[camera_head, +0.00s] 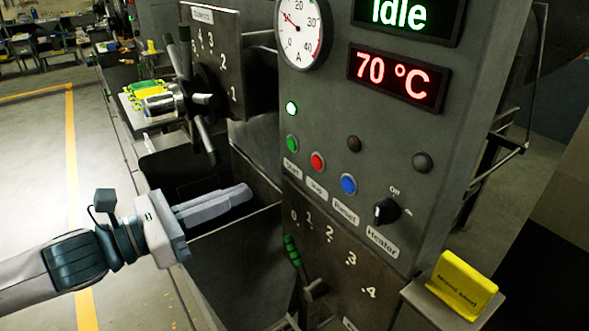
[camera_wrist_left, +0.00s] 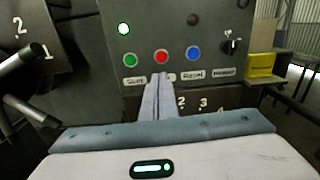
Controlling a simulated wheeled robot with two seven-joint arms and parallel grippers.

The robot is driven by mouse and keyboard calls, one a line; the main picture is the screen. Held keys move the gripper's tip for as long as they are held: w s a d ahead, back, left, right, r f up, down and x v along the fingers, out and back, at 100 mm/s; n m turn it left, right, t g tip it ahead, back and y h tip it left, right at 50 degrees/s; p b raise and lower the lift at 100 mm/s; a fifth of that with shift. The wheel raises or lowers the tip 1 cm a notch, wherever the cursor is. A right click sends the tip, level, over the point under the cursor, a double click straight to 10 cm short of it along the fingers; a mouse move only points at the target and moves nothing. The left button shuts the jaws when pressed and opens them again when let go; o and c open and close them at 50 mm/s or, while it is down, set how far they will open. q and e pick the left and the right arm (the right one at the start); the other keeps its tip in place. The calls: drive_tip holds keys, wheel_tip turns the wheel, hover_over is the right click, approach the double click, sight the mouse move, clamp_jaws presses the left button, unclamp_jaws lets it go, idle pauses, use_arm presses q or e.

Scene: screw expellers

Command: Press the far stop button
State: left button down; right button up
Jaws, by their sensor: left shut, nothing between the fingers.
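The red button (camera_head: 317,161) sits on the grey control panel between the green start button (camera_head: 291,143) and the blue reset button (camera_head: 348,184), above a partly readable label. Whether this panel is the far one, I cannot tell. In the left wrist view the red button (camera_wrist_left: 162,57) is unobstructed, just above my fingertips, which cover part of its label. My left gripper (camera_head: 250,190) is shut and empty, pointing right toward the panel, lower left of the buttons. It appears apart from the panel. My right gripper is not in view.
A black heater knob (camera_head: 386,210) and a yellow block (camera_head: 462,284) lie to the right. A green-handled lever (camera_head: 292,250) stands below the buttons. A handwheel (camera_head: 205,98) with spokes juts out at the upper left. Open floor (camera_head: 35,150) lies left.

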use_arm(q)
drive_tip(key=shift+s+r+m, duration=0.2)
drive_tip(key=shift+s+m, duration=0.1)
drive_tip(key=shift+w, duration=0.1)
drive_tip(key=p, duration=0.7)
approach(315, 164)
drive_tip(key=x, duration=0.6)
drive_tip(key=shift+r, duration=0.2)
drive_tip(key=shift+d+f, duration=0.1)
drive_tip(key=shift+d, duration=0.1)
drive_tip(key=shift+w, duration=0.15)
